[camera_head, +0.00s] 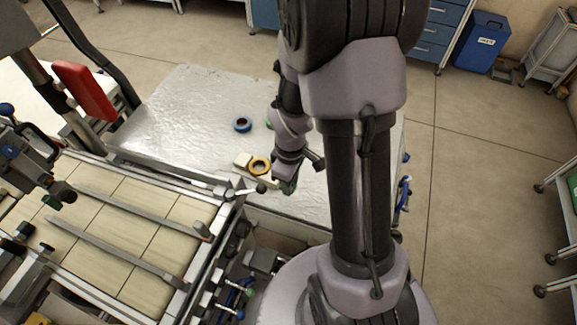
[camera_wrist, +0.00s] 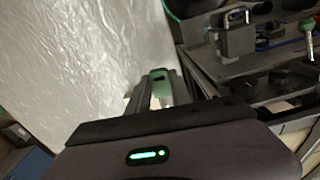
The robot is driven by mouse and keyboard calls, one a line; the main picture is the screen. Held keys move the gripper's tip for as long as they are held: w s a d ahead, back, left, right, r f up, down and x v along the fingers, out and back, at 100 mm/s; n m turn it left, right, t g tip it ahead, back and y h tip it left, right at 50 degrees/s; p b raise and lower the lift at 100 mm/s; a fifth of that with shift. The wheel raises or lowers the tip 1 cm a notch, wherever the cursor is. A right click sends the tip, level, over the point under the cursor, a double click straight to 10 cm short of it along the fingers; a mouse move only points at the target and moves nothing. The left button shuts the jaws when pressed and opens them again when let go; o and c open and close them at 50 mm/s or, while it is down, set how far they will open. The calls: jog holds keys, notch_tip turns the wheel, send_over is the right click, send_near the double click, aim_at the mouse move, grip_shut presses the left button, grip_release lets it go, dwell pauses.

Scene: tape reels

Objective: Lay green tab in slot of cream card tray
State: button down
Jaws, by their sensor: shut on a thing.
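My gripper (camera_head: 289,188) is low over the front edge of the metal table, right of the yellow reel. In the wrist view my gripper (camera_wrist: 163,88) is shut on the green tab (camera_wrist: 160,74), whose end shows between the fingers. In the head view a green spot at the fingertips is too small to read clearly. A small cream piece (camera_head: 242,159), perhaps part of the cream card tray, lies on the table left of the gripper, apart from it. Its slot cannot be made out.
A yellow tape reel (camera_head: 259,167) lies beside the cream piece. A blue tape reel (camera_head: 242,125) lies farther back. The metal table (camera_head: 190,105) is mostly bare at the back left. A machine frame with rails (camera_head: 130,205) stands along the table's front left.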

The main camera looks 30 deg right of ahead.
jog(key=w+f+b, duration=0.1)
jog(key=w, duration=0.1)
jog(key=w+d+f, duration=0.1)
jog(key=w+f, duration=0.1)
jog(key=w, duration=0.1)
jog(key=w+d+f+b, duration=0.1)
jog(key=w, duration=0.1)
jog(key=shift+w+d+f+b, duration=0.2)
jog(key=shift+w+f+b, duration=0.1)
jog(key=shift+f, duration=0.05)
jog(key=shift+r, duration=0.1)
jog(key=shift+f+b, duration=0.35)
jog(key=shift+f, duration=0.25)
jog(key=c, duration=1.1)
grip_release()
jog(key=shift+s, duration=0.1)
jog(key=shift+c, duration=0.2)
jog(key=shift+r, duration=0.1)
